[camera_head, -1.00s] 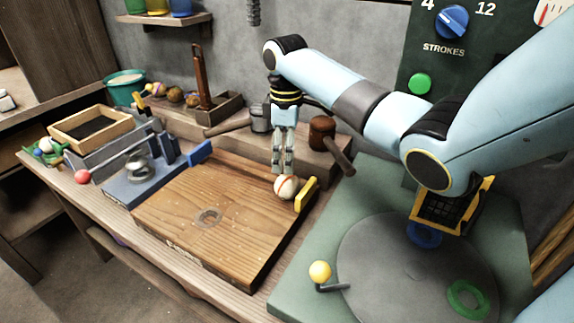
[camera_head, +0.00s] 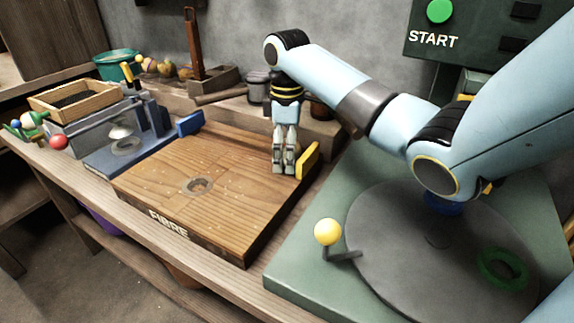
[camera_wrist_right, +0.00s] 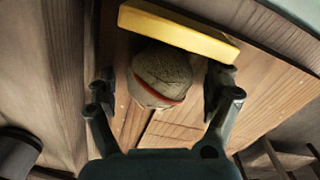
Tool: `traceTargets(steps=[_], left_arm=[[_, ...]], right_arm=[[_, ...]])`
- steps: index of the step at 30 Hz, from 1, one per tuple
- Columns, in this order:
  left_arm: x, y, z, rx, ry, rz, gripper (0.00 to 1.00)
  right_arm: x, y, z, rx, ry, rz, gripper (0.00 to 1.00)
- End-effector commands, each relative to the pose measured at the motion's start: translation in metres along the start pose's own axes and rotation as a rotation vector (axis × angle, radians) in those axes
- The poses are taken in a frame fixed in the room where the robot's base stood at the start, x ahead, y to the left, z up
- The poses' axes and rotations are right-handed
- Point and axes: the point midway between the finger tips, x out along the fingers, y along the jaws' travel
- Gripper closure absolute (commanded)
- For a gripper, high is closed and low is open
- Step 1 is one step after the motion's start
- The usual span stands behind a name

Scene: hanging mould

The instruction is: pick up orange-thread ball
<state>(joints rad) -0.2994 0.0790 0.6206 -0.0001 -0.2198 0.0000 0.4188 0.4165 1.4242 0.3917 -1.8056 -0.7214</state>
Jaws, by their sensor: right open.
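The ball (camera_wrist_right: 163,75) is pale with an orange thread band around it. In the right wrist view it sits on the wooden board (camera_wrist_right: 190,115) against a yellow block (camera_wrist_right: 180,30). My right gripper (camera_wrist_right: 163,84) is open, with one finger on each side of the ball; I cannot tell whether either touches it. In the head view the right gripper (camera_head: 283,167) points down at the back right of the board (camera_head: 205,185), beside the yellow block (camera_head: 307,160). There its fingers hide the ball. My left gripper is not in view.
A green base with a grey disc (camera_head: 410,250) and a yellow-knobbed lever (camera_head: 328,232) lies right of the board. A blue block (camera_head: 190,124) stands at the board's back left corner. A mallet handle (camera_head: 221,96) lies behind.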

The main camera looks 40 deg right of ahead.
Motion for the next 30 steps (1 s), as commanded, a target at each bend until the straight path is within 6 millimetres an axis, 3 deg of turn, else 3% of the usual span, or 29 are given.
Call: traceTargets(steps=[8, 24, 30], left_arm=[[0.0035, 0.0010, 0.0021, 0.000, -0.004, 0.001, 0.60], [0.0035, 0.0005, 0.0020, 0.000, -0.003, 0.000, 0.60], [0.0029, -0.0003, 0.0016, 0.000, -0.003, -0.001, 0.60]], right_arm=[[0.0015, 0.0005, -0.0003, 0.000, 0.001, 0.002, 0.14], [0.0019, 0.0004, -0.0002, -0.001, 0.001, 0.001, 0.83], [0.0015, 0.0002, -0.0002, -0.001, 0.000, 0.001, 0.83]])
